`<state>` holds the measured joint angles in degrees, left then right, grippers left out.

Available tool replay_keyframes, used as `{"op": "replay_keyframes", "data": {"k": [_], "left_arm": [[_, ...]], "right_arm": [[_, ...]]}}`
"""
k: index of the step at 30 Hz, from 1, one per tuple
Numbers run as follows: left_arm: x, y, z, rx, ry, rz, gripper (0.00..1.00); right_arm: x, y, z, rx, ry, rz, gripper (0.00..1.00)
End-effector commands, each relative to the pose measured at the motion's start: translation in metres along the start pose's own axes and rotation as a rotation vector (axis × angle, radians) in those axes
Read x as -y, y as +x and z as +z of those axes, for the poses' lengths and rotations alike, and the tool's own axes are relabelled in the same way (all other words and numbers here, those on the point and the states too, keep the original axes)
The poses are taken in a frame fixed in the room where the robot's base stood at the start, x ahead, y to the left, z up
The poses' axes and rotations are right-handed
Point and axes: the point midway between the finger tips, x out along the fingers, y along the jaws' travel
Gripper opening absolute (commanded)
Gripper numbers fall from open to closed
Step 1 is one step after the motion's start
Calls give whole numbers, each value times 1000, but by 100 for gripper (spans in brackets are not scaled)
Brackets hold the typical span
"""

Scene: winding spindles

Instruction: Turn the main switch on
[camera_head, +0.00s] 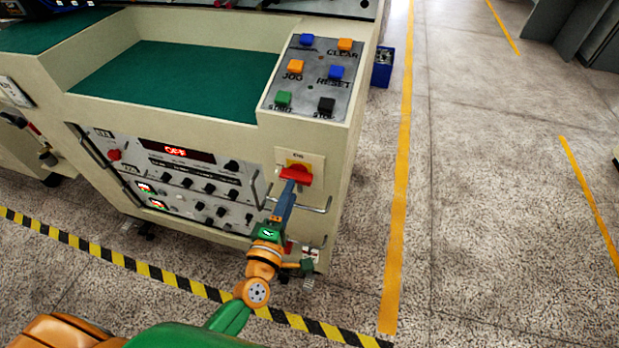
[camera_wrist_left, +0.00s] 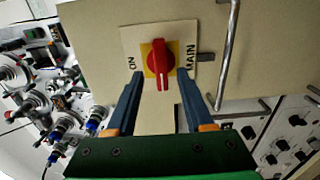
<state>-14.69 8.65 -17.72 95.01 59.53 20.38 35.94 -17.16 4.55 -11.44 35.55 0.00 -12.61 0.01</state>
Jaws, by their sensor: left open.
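The main switch is a red rotary knob (camera_head: 296,174) on a yellow square and a pale plate, on the machine's front near its right corner. In the left wrist view the knob (camera_wrist_left: 158,62) stands upright in the picture, crosswise to the line between the words ON and MAIN. My left gripper (camera_head: 287,192) is right in front of the switch. In the wrist view its blue fingers (camera_wrist_left: 160,76) are open, one on each side of the knob's lower end, with gaps; whether they touch it cannot be told. My right gripper is not in view.
A control panel (camera_head: 290,117) with coloured buttons is above the switch. A red display (camera_head: 175,151) reading OFF and several black knobs are to its left. Metal handle bars (camera_head: 312,209) stick out near my gripper; one shows in the wrist view (camera_wrist_left: 229,55). The floor to the right is open.

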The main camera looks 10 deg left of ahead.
Motion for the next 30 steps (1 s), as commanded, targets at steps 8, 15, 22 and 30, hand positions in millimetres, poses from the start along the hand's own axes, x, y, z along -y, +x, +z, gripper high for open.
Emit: {"op": "replay_keyframes", "data": {"k": [8,15,22,30], "left_arm": [[0,42,0,1,2,0,52],[1,44,0,2,3,-3,52],[1,44,0,2,3,-3,0],[1,43,0,2,14,-3,0]], "right_arm": [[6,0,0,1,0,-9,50],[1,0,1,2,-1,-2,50],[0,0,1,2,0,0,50],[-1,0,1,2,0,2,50]]}}
